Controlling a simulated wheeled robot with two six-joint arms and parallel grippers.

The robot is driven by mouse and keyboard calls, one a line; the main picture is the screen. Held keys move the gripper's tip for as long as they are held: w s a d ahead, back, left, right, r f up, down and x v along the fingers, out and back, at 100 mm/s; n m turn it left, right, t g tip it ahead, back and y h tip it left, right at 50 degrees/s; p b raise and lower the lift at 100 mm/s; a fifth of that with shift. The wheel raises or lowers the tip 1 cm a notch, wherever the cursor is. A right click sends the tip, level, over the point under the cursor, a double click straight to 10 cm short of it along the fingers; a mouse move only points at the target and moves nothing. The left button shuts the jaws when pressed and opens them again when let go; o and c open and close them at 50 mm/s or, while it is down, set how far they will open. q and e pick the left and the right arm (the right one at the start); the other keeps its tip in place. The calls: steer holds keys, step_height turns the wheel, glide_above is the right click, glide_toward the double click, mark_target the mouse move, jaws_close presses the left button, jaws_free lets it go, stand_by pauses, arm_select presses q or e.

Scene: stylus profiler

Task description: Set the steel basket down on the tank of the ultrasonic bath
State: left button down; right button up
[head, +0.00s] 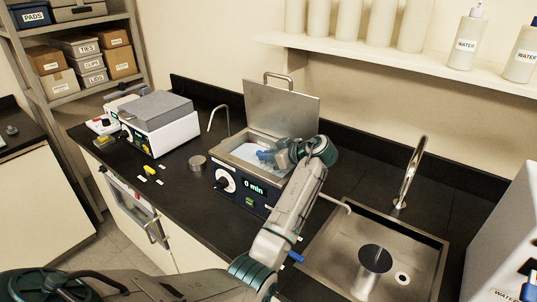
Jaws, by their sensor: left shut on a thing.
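The ultrasonic bath (243,190) stands on the black bench, its display reading "0 min". Its lid (283,108) is tipped up at the back and its tank (236,150) is open, with a pale bluish inside. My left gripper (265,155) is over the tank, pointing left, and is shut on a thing. The steel basket is not clearly visible; the wrist and fingers cover much of the tank, so I cannot tell its height or whether it touches the tank. My right gripper is not in view.
A sink (385,255) with a tap (411,170) lies to the right. A white instrument (160,125) stands to the left. A small metal cylinder (198,163) and a yellow item (149,170) lie between. Bottles line the shelf (400,62) above.

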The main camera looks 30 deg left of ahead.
arm_select(q)
steer(key=c, duration=1.4)
jaws_free()
steer(key=b+v, duration=0.5)
steer(key=v, duration=0.6)
steer(key=shift+f, duration=0.1)
steer(key=shift+s+d+r, duration=0.1)
steer(key=shift+d+r, duration=0.25)
steer(key=shift+d, duration=0.1)
